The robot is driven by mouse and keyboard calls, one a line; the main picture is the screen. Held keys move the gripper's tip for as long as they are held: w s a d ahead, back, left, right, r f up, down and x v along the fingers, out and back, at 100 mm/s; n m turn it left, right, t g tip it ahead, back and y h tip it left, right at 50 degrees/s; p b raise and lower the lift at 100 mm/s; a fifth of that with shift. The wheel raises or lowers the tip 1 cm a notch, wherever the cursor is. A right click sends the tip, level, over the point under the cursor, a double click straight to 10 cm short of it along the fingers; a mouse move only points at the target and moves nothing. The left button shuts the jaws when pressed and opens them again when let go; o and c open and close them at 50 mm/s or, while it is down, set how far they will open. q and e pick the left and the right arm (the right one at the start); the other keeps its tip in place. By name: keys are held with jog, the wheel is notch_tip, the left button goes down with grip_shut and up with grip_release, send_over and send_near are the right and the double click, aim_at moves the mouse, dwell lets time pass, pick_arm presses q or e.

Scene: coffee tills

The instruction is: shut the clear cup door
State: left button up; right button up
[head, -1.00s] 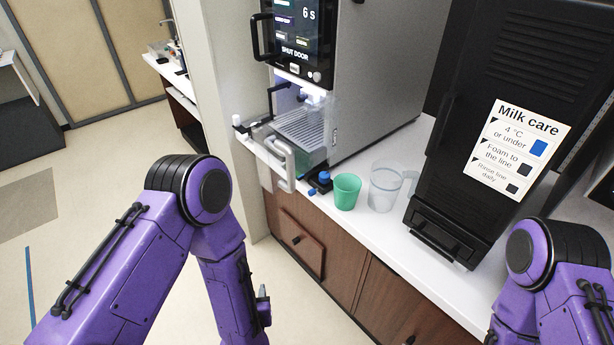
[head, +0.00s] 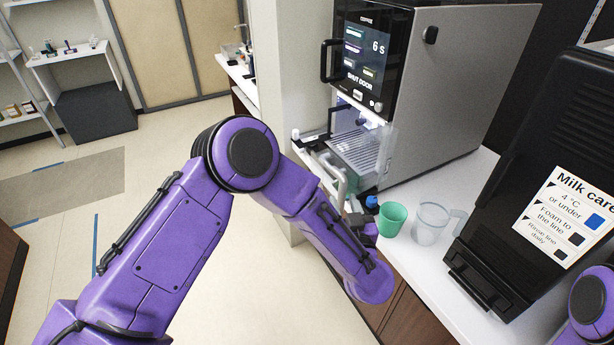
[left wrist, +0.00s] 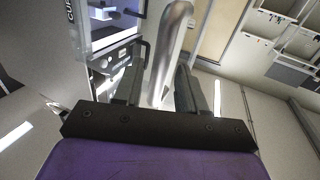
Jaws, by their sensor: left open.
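The coffee machine (head: 440,90) shows "6 s" and "SHUT DOOR" on its screen. Its clear cup door (head: 350,184) stands open in front of the lit cup bay, with a curved silver handle (head: 336,172). My left gripper (head: 357,210) is beside the handle, partly hidden behind my own arm. In the left wrist view my left gripper (left wrist: 160,75) is open, and the silver handle (left wrist: 172,45) shows between its two fingers, not clamped. My right gripper is out of view; only a part of my right arm shows at the right edge.
A green cup (head: 391,219) and a clear jug (head: 431,223) stand on the white counter (head: 455,270), close to my left gripper. A small blue-topped item (head: 371,202) sits beside the cup. A black milk unit (head: 530,190) stands at right. The floor at left is clear.

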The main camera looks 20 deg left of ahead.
aim_at(325, 190)
pick_arm(q)
jog(key=shift+w+a+f, duration=0.15)
jog(key=shift+w+a, duration=0.25)
jog(key=shift+w, duration=0.2)
jog(key=c, duration=0.4)
grip_shut()
jog(key=shift+w+a+r+p, duration=0.1)
jog(key=shift+w+a+p, duration=0.2)
jog(key=shift+a, duration=0.6)
jog(key=shift+w+a+r+p, duration=0.15)
jog(key=shift+w+a, duration=0.15)
jog(key=shift+a, duration=0.55)
jog(key=shift+w+a+p, duration=0.25)
jog(key=shift+w+a, duration=0.05)
jog(key=shift+a, duration=0.6)
jog(key=shift+w+a+f, duration=0.1)
jog(key=shift+a, duration=0.2)
jog(key=w+a, duration=0.3)
jog(key=a, duration=0.2)
jog(key=shift+a, duration=0.15)
jog(key=shift+w, duration=0.1)
